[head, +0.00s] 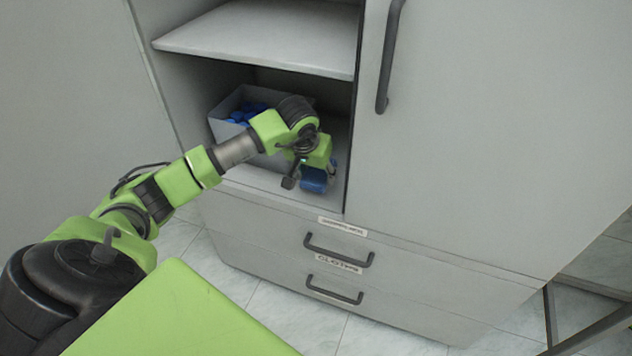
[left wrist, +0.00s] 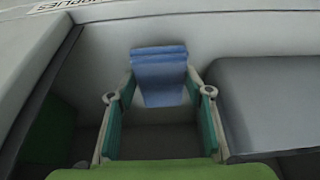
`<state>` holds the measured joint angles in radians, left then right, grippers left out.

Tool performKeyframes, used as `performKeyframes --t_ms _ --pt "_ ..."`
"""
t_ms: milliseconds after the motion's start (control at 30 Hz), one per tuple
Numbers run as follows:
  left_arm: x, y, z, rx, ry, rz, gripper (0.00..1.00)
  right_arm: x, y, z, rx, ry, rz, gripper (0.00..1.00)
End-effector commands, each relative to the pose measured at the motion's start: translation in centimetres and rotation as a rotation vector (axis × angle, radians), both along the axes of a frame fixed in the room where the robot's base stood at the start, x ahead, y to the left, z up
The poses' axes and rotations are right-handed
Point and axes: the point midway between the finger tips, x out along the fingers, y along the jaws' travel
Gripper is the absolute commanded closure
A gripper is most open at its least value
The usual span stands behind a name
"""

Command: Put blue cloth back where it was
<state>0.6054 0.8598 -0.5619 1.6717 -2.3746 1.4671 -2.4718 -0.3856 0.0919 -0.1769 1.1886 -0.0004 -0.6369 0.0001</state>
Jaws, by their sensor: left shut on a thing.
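The blue cloth (head: 314,181) is in the lower open compartment of the grey cabinet, near its front right side. My left gripper (head: 310,173) reaches into this compartment and is shut on the cloth. In the left wrist view the folded blue cloth (left wrist: 160,76) sits between the two fingers of my left gripper (left wrist: 159,94). Part of the cloth is hidden by the gripper in the head view. I cannot tell whether the cloth touches the compartment floor. My right gripper is not in view.
A grey bin (head: 224,125) with several blue items (head: 245,113) stands left of my gripper, partly behind my arm. A shelf (head: 265,40) is above. The closed cabinet door (head: 480,130) is at the right. Drawers, one labelled CLOTHS (head: 338,263), are closed below.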

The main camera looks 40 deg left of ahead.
Motion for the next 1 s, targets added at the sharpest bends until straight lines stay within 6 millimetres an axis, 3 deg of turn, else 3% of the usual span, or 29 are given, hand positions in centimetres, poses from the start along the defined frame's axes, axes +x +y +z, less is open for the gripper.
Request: performKeyframes --t_ms 233,767,800,833,1000 --pt "0.2 0.0 -3.3 -0.002 0.003 0.000 0.71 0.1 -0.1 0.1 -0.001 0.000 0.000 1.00" --pt "0.2 0.1 -3.6 0.001 0.000 -0.001 0.71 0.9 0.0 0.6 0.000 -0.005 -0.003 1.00" --pt "0.2 0.1 -3.6 0.001 0.000 -0.001 0.46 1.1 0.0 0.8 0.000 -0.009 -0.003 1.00" --pt "0.2 0.1 -3.6 0.001 0.000 -0.001 0.38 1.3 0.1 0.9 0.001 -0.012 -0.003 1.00" --pt "0.2 0.1 -3.6 0.001 0.000 -0.001 0.37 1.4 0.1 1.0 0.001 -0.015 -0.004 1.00"
